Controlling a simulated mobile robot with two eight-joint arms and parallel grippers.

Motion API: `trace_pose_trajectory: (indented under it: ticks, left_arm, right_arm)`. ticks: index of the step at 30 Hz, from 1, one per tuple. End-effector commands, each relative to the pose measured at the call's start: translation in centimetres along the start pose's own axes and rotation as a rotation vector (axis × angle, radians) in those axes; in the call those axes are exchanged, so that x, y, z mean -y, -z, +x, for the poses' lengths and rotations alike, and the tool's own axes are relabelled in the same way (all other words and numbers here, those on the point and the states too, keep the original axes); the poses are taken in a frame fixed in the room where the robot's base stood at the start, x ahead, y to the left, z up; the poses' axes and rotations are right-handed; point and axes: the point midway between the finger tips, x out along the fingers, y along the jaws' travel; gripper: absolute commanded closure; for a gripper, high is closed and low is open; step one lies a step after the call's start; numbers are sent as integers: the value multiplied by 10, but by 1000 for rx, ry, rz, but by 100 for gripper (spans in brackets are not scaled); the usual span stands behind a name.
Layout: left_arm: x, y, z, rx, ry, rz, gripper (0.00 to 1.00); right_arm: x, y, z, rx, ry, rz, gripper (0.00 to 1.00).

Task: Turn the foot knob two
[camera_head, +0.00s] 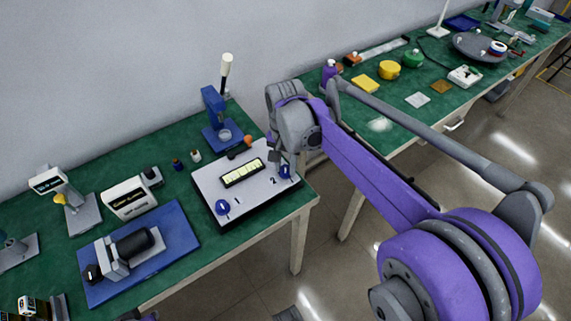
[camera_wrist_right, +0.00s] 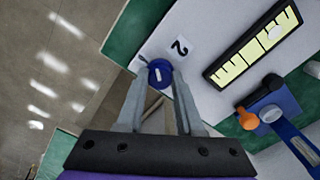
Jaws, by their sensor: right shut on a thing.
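A white panel (camera_head: 208,184) on a dark base stands at the front right of the near green bench. It has a blue knob (camera_head: 222,208) at its front left and another blue knob, foot knob two (camera_head: 285,172), at its right corner. In the wrist view foot knob two (camera_wrist_right: 160,70) has a white line on top and sits beside a printed "2" label (camera_wrist_right: 180,47). My right gripper (camera_wrist_right: 162,84) is shut on foot knob two, a finger on each side. In the head view my right wrist partly hides the panel's far right corner.
A black-framed window with yellow strips (camera_head: 243,173) lies on the panel. A blue press (camera_head: 217,115) and an orange knob (camera_head: 248,140) are behind it. A blue tray with a motor (camera_head: 131,243) is to the left. An open gap separates the near bench from the far bench (camera_head: 395,120).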

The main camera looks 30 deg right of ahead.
Motion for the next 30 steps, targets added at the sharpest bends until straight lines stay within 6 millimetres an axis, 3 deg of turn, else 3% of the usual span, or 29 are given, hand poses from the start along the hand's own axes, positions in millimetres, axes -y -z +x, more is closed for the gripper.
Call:
trace_pose_trajectory:
  ticks: [30]
  left_arm:
    - [0, 11, -20, -7, 0, 0, 100]
  right_arm:
    - [0, 0, -1, 0, 0, -643, 100]
